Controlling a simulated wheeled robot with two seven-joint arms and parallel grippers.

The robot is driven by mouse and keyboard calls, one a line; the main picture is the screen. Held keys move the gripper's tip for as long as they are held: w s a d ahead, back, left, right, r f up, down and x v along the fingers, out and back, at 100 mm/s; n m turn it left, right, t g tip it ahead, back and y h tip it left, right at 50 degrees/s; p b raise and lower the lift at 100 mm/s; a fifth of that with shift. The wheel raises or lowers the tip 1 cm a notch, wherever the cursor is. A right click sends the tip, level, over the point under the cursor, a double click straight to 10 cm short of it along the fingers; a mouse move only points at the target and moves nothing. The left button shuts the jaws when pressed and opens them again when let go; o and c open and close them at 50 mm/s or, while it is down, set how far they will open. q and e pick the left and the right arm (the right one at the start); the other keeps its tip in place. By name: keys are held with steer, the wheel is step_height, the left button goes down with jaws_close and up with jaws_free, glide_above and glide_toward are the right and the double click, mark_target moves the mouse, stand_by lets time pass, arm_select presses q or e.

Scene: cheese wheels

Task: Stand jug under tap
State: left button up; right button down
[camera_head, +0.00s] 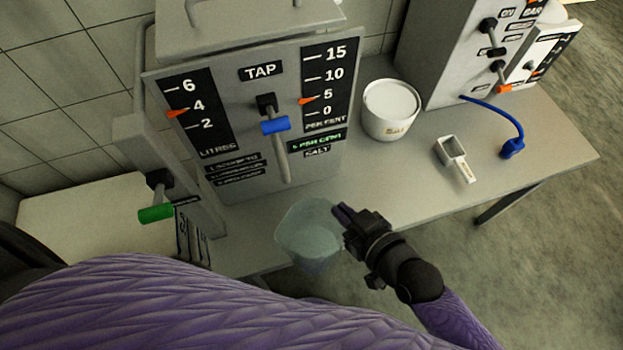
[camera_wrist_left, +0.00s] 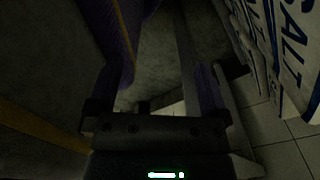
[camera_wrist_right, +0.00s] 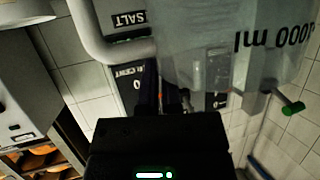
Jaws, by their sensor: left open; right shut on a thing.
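The translucent jug (camera_head: 303,232) is in front of the tap panel (camera_head: 232,100), over the front edge of the bench, its open top facing up. My right gripper (camera_head: 345,213) is shut on the jug at its right side. In the right wrist view the jug (camera_wrist_right: 215,45) appears upside down with its "1000 ml" mark. The tap panel has a blue-handled lever (camera_head: 275,125).
A white tub (camera_head: 391,110) and a scoop (camera_head: 453,157) stand on the bench (camera_head: 540,150) at right. A grey machine (camera_head: 445,50) with a blue hose (camera_head: 500,110) is behind them. A green-handled lever (camera_head: 156,213) sticks out at left. Salt sacks (camera_wrist_left: 290,50) are near my left gripper.

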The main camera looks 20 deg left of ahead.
arm_select(q)
steer(key=shift+g+y, duration=0.3)
steer(key=shift+s+a+f+b, duration=0.4)
steer(key=shift+f+b, duration=0.2)
steer(key=shift+f, duration=0.05)
steer(key=shift+s+a+f+b, duration=0.4)
steer(key=shift+s+f+b, duration=0.05)
steer(key=shift+f+b, duration=0.2)
steer(key=shift+s+a+f+b, duration=0.4)
steer(key=shift+f+b, duration=0.2)
arm_select(e)
steer(key=x, duration=0.9)
